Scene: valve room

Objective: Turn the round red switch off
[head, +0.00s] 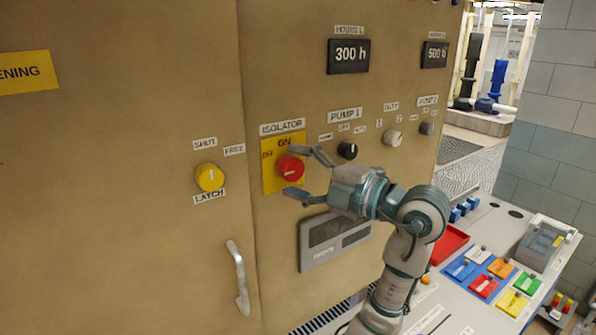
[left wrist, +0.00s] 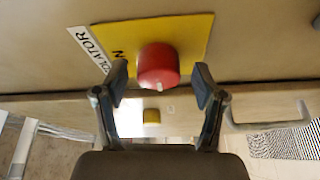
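The round red switch (head: 290,168) sits on a yellow plate (head: 268,181) marked ON above it and OFF at its left, under an ISOLATOR label (head: 282,128). A small pale mark shows on its face; its exact direction is hard to read. My left gripper (head: 296,171) is open, with one finger above the switch and one below. In the left wrist view the red switch (left wrist: 158,65) lies between the two fingertips of my left gripper (left wrist: 160,84), with a gap visible on each side. My right gripper is not in view.
A yellow latch knob (head: 209,177) and a metal door handle (head: 238,278) are on the cabinet to the left. A black pump knob (head: 347,150) is close to the right of the upper finger. A grey panel (head: 333,240) is below my gripper; a worktop with colored blocks is lower right.

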